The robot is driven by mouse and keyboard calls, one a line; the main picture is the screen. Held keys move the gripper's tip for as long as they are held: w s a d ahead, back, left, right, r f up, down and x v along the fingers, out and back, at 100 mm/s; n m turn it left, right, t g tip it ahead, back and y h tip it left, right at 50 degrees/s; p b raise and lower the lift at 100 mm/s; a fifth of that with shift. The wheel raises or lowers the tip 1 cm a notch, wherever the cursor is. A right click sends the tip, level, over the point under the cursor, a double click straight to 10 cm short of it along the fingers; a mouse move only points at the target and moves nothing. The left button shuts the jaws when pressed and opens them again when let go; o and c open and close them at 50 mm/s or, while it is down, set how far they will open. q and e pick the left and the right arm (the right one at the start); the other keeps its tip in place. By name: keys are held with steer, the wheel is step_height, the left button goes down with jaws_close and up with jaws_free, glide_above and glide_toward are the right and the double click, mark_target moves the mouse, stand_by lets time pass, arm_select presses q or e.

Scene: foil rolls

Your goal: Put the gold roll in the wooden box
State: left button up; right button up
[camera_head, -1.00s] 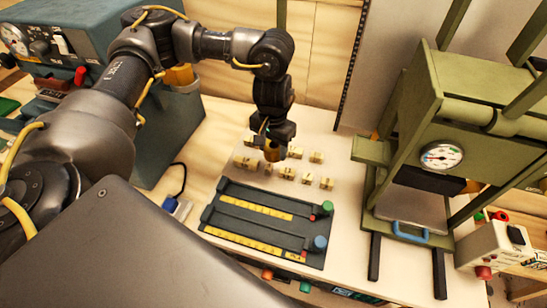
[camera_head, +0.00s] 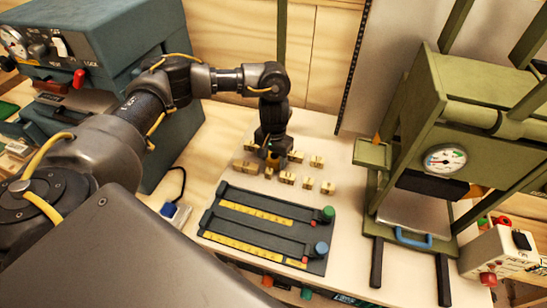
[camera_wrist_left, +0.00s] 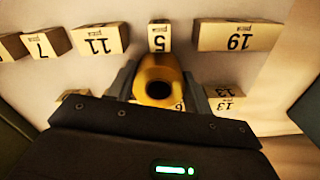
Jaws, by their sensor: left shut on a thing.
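The gold roll (camera_wrist_left: 160,68) is a short, hollow, shiny cylinder. In the left wrist view it sits between the fingers of my left gripper (camera_wrist_left: 158,88), which is shut on it. In the head view the left gripper (camera_head: 272,158) points down among small numbered wooden blocks on the pale board, and the roll is mostly hidden by it. I cannot tell whether the roll touches the board. I cannot make out a larger wooden box in these views. My right gripper is not in view.
Several numbered blocks (camera_head: 287,177) stand close around the gripper; block 5 (camera_wrist_left: 159,36) is just beyond the roll. A dark fixture with yellow scales (camera_head: 268,230) lies in front. A green press (camera_head: 440,110) stands right, a blue-grey machine (camera_head: 110,80) left.

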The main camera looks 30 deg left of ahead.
arm_select(q)
steer(key=o, duration=1.1)
